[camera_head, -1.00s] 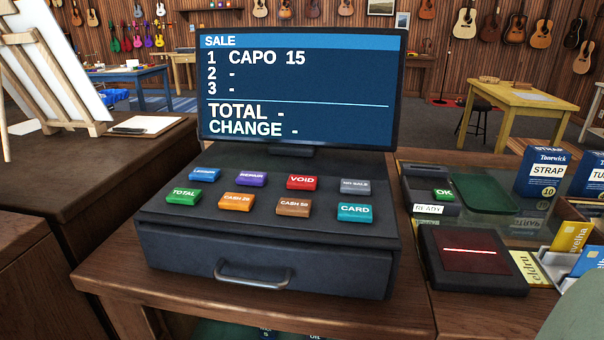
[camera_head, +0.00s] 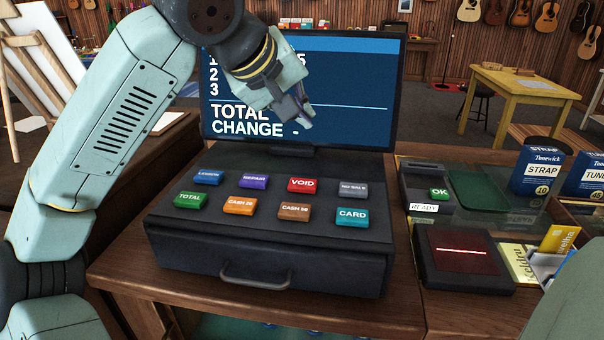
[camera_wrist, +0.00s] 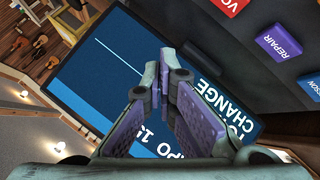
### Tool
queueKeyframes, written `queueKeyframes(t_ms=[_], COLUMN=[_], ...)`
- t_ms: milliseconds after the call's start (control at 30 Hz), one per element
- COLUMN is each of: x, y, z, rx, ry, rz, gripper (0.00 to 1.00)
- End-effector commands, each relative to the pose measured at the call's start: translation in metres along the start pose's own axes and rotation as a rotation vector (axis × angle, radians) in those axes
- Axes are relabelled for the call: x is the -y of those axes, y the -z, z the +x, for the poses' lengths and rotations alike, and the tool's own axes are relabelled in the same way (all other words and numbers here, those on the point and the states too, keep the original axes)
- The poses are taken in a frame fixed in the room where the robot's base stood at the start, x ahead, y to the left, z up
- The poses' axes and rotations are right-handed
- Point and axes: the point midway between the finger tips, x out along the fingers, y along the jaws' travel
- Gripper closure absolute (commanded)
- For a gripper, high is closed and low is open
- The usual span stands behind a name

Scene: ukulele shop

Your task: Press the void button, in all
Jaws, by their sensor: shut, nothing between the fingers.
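The red VOID button (camera_head: 303,185) is in the back row of keys on the black cash register (camera_head: 330,262), between the purple REPAIR button (camera_head: 254,182) and the grey NO SALE button (camera_head: 353,190). In the wrist view the VOID button (camera_wrist: 232,5) is cut off at the top edge. My gripper (camera_head: 304,112) is shut and empty, in front of the register screen (camera_head: 350,85) and above the VOID button, apart from it. In the wrist view its fingers (camera_wrist: 165,62) meet in front of the screen. My arm hides the screen's upper left; TOTAL and CHANGE show.
The front row holds TOTAL (camera_head: 190,200), CASH 20 (camera_head: 240,205), CASH 50 (camera_head: 294,212) and CARD (camera_head: 352,217) buttons. A card terminal (camera_head: 425,187) and a scanner pad (camera_head: 464,258) lie to the right. The space above the keys is clear.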

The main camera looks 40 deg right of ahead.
Motion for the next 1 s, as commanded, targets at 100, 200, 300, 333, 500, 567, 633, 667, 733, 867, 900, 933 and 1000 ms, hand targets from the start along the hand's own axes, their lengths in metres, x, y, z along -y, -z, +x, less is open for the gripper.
queueKeyframes(t_ms=[100,200,300,333,500,567,633,667,733,867,900,933,1000], x=[0.005,0.007,0.007,0.007,0.008,0.009,0.012,0.014,0.018,0.028,0.031,0.034,0.040], y=[0.005,0.005,0.005,0.005,0.004,0.002,0.000,-0.001,-0.005,-0.013,-0.016,-0.018,-0.023], z=[0.004,0.005,0.005,0.005,0.006,0.008,0.012,0.013,0.018,0.030,0.034,0.037,0.044], rx=[-0.016,-0.016,-0.016,-0.016,-0.015,-0.015,-0.014,-0.014,-0.014,-0.013,-0.013,-0.013,-0.013], ry=[0.070,0.076,0.073,0.073,0.071,0.071,0.070,0.070,0.069,0.068,0.068,0.068,0.067], rz=[0.048,0.053,0.051,0.051,0.050,0.050,0.049,0.049,0.049,0.048,0.048,0.048,0.048], gripper=[1.00,1.00,1.00,1.00,1.00,1.00,1.00,1.00,1.00,1.00,1.00,1.00,1.00])
